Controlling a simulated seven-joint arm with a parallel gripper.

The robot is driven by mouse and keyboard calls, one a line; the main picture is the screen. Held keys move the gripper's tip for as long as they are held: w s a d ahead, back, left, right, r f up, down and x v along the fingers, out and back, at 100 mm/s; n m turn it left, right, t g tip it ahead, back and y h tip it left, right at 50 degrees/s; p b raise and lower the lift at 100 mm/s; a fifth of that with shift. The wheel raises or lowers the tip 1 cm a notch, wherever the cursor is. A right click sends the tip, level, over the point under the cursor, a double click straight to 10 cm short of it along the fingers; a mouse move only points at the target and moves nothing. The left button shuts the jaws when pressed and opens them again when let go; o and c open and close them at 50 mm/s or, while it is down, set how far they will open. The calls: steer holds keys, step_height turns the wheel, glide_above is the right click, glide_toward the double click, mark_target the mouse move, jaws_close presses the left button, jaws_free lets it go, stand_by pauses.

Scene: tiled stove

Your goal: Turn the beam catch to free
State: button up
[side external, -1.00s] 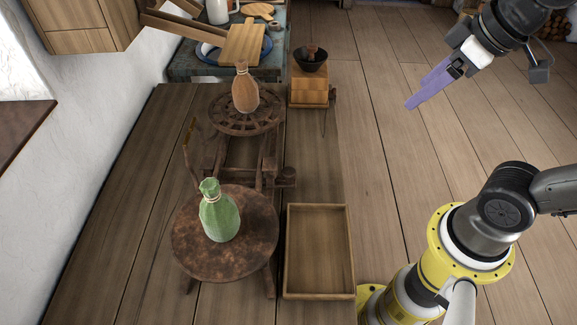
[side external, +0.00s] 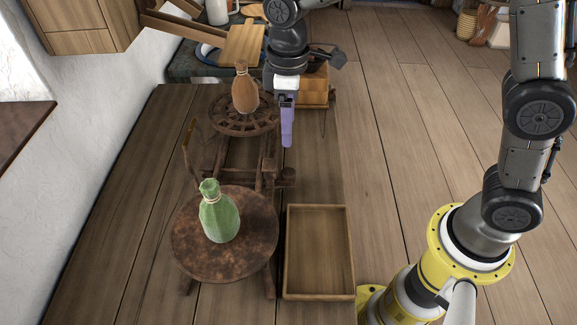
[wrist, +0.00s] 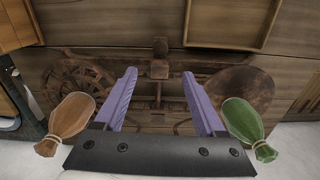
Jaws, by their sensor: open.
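A dark wooden beam frame (side external: 240,165) joins a spoked wheel (side external: 217,126) and a round brown plate (side external: 190,250). A small dark wooden block (side external: 287,177) juts from the frame's right side; it looks like the beam catch, but its setting is not clear. It also shows in the wrist view (wrist: 160,68), between the fingertips in the picture. My gripper (side external: 287,145) points down above and beyond the block, apart from it. In the wrist view its purple fingers (wrist: 160,76) are spread and hold nothing.
A brown tied sack (side external: 244,92) stands on the wheel and a green one (side external: 218,215) on the plate. An empty wooden tray (side external: 350,250) lies to the right. A thin upright stick (side external: 188,150) rises on the left. A wooden box (side external: 312,92) stands behind my gripper.

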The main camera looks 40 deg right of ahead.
mark_target(289, 172)
step_height(289, 172, down, 14)
steer(key=shift+r, duration=0.25)
steer(key=shift+c, duration=0.3)
jaws_close()
